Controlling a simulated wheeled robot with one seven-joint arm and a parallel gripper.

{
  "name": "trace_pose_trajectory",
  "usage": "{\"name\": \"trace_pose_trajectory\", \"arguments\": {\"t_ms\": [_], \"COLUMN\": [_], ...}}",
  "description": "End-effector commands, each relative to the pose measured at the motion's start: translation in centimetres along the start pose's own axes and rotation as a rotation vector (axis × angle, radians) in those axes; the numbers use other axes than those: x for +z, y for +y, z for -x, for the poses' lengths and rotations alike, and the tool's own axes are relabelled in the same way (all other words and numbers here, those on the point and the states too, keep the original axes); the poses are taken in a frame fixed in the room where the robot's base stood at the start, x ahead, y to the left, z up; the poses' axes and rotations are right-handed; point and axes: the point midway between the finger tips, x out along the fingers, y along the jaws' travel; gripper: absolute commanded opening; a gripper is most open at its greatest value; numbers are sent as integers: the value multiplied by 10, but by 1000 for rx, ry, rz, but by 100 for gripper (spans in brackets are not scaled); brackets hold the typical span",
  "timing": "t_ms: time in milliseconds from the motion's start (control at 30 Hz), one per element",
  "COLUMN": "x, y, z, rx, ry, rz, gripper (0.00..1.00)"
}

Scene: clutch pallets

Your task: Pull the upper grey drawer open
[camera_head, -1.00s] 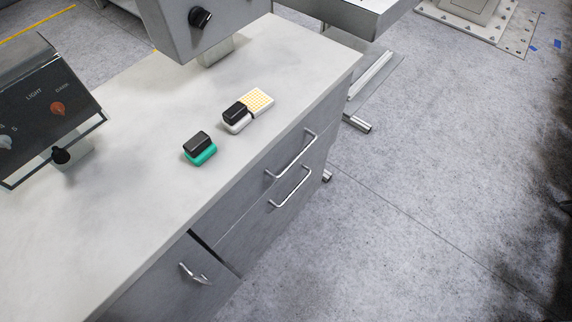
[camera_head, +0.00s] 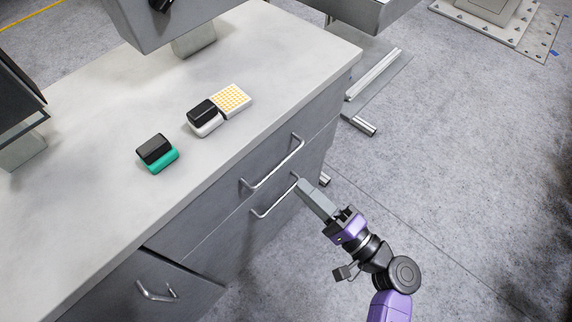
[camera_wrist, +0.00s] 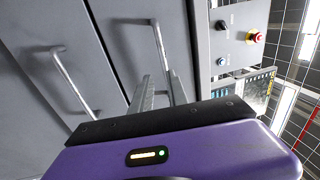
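The upper grey drawer (camera_head: 212,205) is shut, flush in the cabinet under the worktop. Its bar handle (camera_head: 273,166) runs along the front. A second bar handle (camera_head: 272,205) sits below it on the lower drawer. My gripper (camera_head: 303,187) is in front of the drawers, its tips overlapping the far end of the lower handle in the head view. In the wrist view the two fingers (camera_wrist: 162,88) are apart, with the tips close to the end of the right-hand handle (camera_wrist: 156,52). The other handle (camera_wrist: 72,82) is to the left. Contact cannot be told.
On the worktop (camera_head: 90,215) are a green-and-black block (camera_head: 157,153), a white-and-black block (camera_head: 204,118) and a yellow-dotted white tray (camera_head: 232,99). Another cabinet handle (camera_head: 156,292) is at lower left. A panel with a red button (camera_wrist: 256,38) shows in the wrist view. The floor to the right is mostly clear.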

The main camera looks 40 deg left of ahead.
Motion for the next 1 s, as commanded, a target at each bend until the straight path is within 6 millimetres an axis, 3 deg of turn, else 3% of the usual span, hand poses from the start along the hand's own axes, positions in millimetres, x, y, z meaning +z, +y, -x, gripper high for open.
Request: {"name": "trace_pose_trajectory", "arguments": {"t_ms": [133, 600, 1000], "x": [0, 0, 0], "y": [-8, -10, -9], "z": [-13, -75, -82], "rx": [-29, -26, -25], "ry": [-23, -19, -17], "rz": [-5, -4, -5], "gripper": [20, 20, 18]}}
